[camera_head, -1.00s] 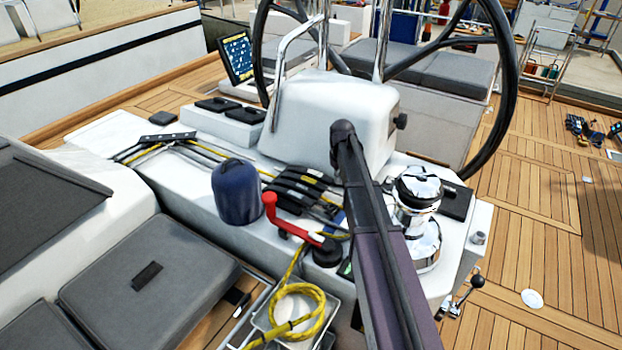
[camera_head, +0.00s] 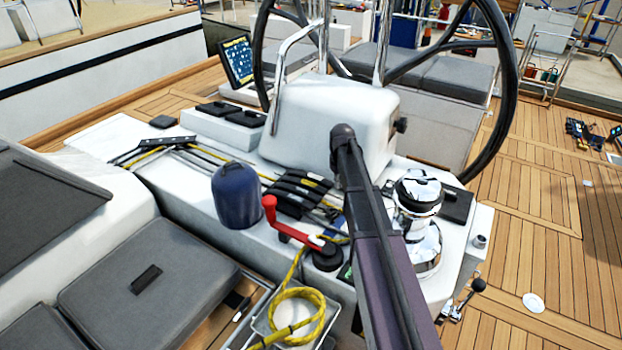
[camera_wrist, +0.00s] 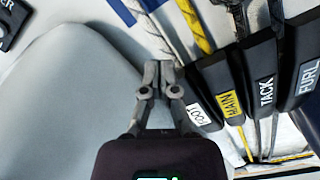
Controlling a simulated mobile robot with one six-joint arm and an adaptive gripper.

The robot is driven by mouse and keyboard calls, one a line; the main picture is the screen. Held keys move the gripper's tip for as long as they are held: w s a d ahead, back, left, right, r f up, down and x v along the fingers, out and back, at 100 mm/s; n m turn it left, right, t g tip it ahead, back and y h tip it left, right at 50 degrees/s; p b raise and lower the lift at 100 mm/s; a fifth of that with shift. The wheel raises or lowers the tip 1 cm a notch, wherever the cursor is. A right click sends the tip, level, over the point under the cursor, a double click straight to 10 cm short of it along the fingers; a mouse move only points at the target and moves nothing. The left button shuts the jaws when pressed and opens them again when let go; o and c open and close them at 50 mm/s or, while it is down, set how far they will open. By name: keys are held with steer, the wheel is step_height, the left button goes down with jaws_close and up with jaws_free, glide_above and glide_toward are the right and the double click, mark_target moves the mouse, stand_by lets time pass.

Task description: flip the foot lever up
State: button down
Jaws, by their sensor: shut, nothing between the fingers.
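The foot lever is a black clutch handle with a white "FOOT" label (camera_wrist: 199,115) in the wrist view. It is the leftmost of a row of black handles and lies close to the right of my gripper. My gripper (camera_wrist: 158,68) is shut and empty, its fingertips together over the pale deck at the left of the foot lever. I cannot tell whether a finger touches the handle. In the head view the row of clutch handles (camera_head: 297,192) lies low on the white console, and my own arm hides the gripper.
The main lever (camera_wrist: 232,103), tack lever (camera_wrist: 266,92) and furl lever (camera_wrist: 307,76) stand right beside the foot lever. A blue-covered winch (camera_head: 237,195), a red winch handle (camera_head: 270,209) and a chrome winch (camera_head: 417,193) stand near the clutches. The white steering pedestal (camera_head: 320,115) rises behind.

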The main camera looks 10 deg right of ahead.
steer(key=shift+f+b, duration=0.6)
stand_by(0.7)
steer(key=shift+w+a, duration=0.45)
stand_by(0.9)
steer(key=shift+w+a+r+p, duration=0.15)
steer(key=shift+a+r+p, duration=0.05)
steer(key=shift+r+p, duration=0.75)
steer(key=shift+r, duration=0.1)
steer(key=shift+w+a+r, duration=0.1)
steer(key=shift+w+r, duration=0.05)
steer(key=shift+w+a+r+p, duration=0.2)
steer(key=shift+r+p, duration=0.6)
steer(key=shift+p, duration=0.15)
steer(key=shift+r, duration=0.1)
